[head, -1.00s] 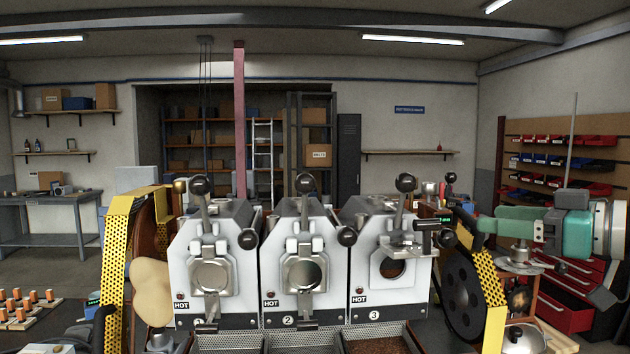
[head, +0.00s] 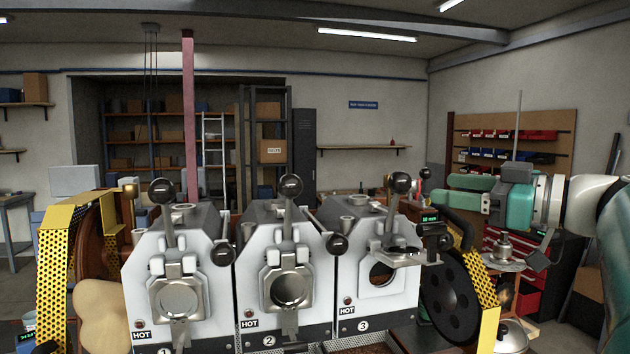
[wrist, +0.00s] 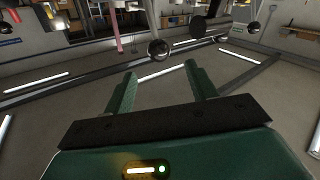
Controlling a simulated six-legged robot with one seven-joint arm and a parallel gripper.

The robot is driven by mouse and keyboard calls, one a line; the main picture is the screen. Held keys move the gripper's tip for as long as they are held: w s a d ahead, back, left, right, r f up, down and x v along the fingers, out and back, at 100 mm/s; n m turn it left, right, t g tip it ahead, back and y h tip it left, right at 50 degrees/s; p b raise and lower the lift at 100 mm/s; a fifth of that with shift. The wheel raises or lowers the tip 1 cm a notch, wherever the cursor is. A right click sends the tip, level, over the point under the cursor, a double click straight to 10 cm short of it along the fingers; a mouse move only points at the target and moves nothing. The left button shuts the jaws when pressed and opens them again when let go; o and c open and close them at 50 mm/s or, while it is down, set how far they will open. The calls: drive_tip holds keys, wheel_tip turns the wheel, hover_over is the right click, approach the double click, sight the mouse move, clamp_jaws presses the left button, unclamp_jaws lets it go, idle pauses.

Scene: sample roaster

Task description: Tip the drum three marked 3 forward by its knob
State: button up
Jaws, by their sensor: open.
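Drum three (head: 352,289) is the rightmost of the white roaster units, marked 3 and HOT. A lever rises from its front and ends in a black ball knob (head: 400,182). A second dark ball shows at its right side (head: 446,243), partly behind a small dark display. Its round front opening shows dark, with a metal plate sticking out above it. My gripper (head: 450,191), green, is right of the upright knob at about its height. It is open and empty, fingers pointing left. The wrist view shows the two spread fingers (wrist: 160,70) and a dark ball (wrist: 158,48) beyond them.
Drums one (head: 200,285) and two (head: 260,285) stand to the left with similar levers and knobs. Yellow perforated guards (head: 62,250) flank the row. A black slotted wheel (head: 450,300) stands right of drum three. A red tool chest (head: 528,270) is behind my arm.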

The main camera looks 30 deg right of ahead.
sight(391, 183)
drive_tip(key=x, duration=1.1)
drive_tip(key=shift+w+f, duration=0.1)
drive_tip(key=shift+w, duration=0.25)
clamp_jaws()
